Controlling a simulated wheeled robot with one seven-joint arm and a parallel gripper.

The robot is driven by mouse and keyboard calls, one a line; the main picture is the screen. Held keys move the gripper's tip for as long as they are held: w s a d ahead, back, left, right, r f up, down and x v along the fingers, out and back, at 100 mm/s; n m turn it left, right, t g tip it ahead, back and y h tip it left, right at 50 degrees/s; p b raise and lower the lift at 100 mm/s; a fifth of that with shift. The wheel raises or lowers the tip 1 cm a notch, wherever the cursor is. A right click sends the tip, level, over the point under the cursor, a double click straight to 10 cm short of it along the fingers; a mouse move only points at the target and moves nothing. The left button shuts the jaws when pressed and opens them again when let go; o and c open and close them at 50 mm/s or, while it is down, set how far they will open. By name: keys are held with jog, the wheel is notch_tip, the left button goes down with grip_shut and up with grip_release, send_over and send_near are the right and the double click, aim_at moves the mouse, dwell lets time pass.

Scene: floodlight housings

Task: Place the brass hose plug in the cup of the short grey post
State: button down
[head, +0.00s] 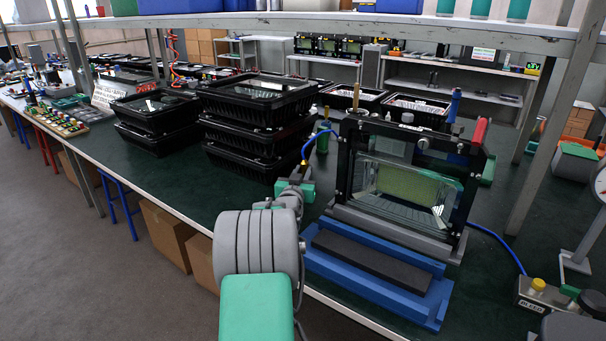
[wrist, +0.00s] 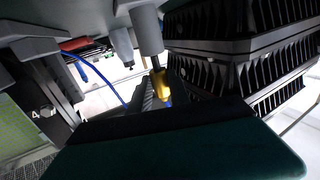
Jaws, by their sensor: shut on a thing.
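The brass hose plug (wrist: 162,84) shows in the middle of the wrist view, at the jaws of my gripper (wrist: 157,93), which is shut on it. In the head view the brass piece (head: 304,164), with a blue hose running up from it, shows just beyond my gripper (head: 300,184); the fingertips are mostly hidden by my wrist. In the wrist view, which looks upside down, a thick grey post (wrist: 146,30) ends close to the plug, and a thinner grey post (wrist: 122,44) is beside it. I cannot tell whether plug and post touch. The cup's inside is hidden.
A floodlight housing (head: 345,165) stands upright behind a blue cradle (head: 430,310) to the right. Stacked black housings (head: 255,130) stand behind my gripper. Green bench top (head: 190,190) is clear at left.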

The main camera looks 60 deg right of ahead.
jog(key=shift+f, duration=0.2)
jog(key=c, duration=1.2)
grip_release()
jog(key=shift+r, duration=0.15)
jog(key=shift+r+p, duration=0.35)
jog(key=shift+p, duration=0.05)
jog(key=shift+r+p, duration=0.6)
jog(key=shift+p, duration=0.1)
jog(key=v, duration=1.2)
jog(key=shift+f+b, duration=0.45)
jog(key=shift+f, duration=0.05)
